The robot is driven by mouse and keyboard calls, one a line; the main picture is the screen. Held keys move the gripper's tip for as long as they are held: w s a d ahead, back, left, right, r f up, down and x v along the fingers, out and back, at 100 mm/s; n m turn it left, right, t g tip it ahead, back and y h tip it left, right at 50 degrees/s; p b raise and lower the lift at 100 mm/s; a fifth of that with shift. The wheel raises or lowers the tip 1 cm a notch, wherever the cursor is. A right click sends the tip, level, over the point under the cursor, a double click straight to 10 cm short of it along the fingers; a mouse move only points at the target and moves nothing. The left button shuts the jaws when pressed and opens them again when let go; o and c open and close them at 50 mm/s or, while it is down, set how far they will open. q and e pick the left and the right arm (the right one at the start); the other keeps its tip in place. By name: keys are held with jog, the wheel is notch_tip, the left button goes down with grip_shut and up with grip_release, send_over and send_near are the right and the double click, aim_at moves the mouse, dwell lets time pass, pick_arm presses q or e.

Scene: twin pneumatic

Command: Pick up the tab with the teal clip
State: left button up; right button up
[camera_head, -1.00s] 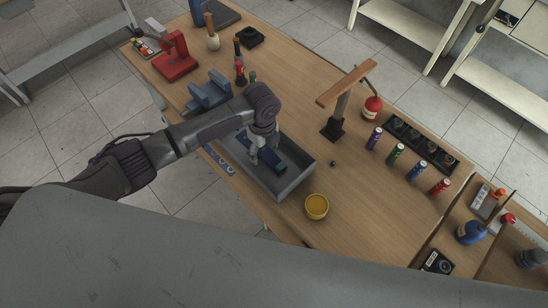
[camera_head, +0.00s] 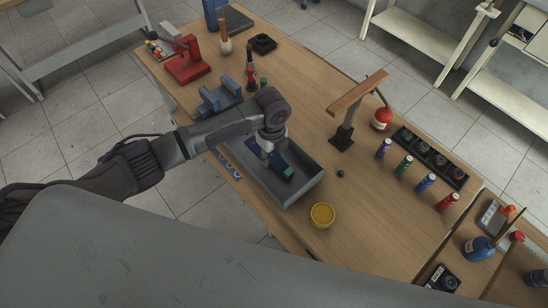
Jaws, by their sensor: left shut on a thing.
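My left gripper (camera_head: 266,150) reaches down into the grey tray (camera_head: 300,189) and is shut on a dark blue tab (camera_head: 280,163). The tab has a teal clip (camera_head: 289,172) at its near right end. The tab appears tilted inside the tray; whether it touches the tray floor I cannot tell. The fingers partly hide the tab's upper left end. My right gripper is not in view.
A yellow bowl (camera_head: 322,215) stands just right of the tray. A blue vise (camera_head: 219,97) and red press (camera_head: 186,62) stand behind. A wooden-topped stand (camera_head: 343,134) and several small bottles are at right. The table between bowl and bottles is clear.

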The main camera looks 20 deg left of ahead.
pick_arm(q)
jog(key=r, duration=0.2)
jog(key=d+r+b, duration=0.1)
jog(key=shift+r, duration=0.35)
jog(key=s+d+r+b, duration=0.2)
jog(key=d+r, duration=0.4)
jog(key=d, duration=0.4)
jog(key=shift+s+d+r, duration=0.2)
jog(key=shift+s+r, duration=0.05)
jog(key=shift+r, duration=0.1)
notch_tip(320, 180, up, 3)
jog(key=n, duration=1.1)
send_over(275, 157)
jog(key=s+d, duration=0.2)
jog(key=s, duration=0.2)
jog(key=s+a+r+n, duration=0.4)
jog(key=s+a+n, duration=0.4)
jog(key=n, duration=0.5)
jog(key=shift+a+r+n, duration=0.3)
jog(key=shift+a, duration=0.1)
